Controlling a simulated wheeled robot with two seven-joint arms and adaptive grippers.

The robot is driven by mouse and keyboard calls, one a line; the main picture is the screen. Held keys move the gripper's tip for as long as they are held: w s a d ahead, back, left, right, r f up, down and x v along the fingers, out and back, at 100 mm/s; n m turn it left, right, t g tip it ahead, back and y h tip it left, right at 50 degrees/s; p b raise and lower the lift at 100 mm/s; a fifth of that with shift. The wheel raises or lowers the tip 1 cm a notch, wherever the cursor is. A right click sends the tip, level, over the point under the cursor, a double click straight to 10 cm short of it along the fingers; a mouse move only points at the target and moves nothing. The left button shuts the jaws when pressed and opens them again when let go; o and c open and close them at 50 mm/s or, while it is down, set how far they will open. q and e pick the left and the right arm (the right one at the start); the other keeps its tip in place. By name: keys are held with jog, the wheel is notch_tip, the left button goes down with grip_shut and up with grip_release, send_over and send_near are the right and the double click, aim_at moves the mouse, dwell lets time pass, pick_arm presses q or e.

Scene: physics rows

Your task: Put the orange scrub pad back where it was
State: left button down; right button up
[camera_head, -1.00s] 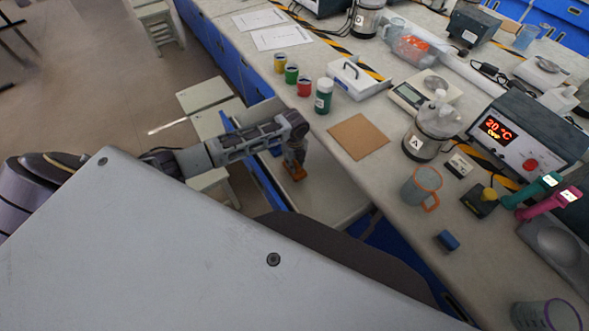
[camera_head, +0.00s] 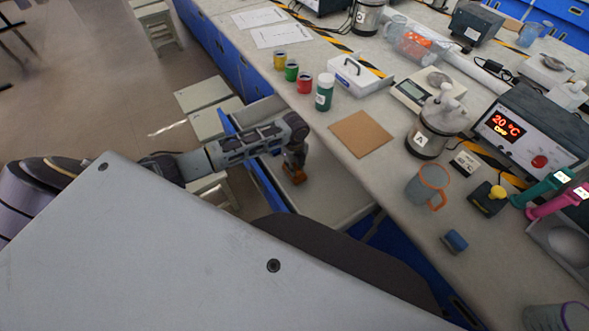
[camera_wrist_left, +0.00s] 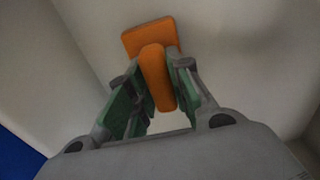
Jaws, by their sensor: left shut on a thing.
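The orange scrub pad (camera_head: 295,175) is in my left gripper (camera_head: 293,162), low inside an open drawer (camera_head: 340,192) under the bench edge. In the left wrist view, the left gripper (camera_wrist_left: 160,84) is shut on the pad's raised grip, and the flat orange part (camera_wrist_left: 150,36) shows beyond the fingertips. The pale drawer floor and walls surround it there. I cannot tell whether the pad touches the drawer floor. My right gripper is not in view.
The drawer's blue front (camera_head: 267,184) stands left of the gripper. The bench edge runs close on its right. On the bench are a brown mat (camera_head: 361,134), a green-labelled bottle (camera_head: 324,92), small coloured jars and a grey mug (camera_head: 427,186). The drawer interior looks otherwise empty.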

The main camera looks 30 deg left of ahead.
pick_arm(q)
jog(key=shift+f, duration=0.15)
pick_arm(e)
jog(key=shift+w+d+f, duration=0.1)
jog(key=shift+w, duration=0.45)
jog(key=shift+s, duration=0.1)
pick_arm(q)
jog(key=shift+f, duration=0.1)
jog(key=c, duration=1.3)
grip_release()
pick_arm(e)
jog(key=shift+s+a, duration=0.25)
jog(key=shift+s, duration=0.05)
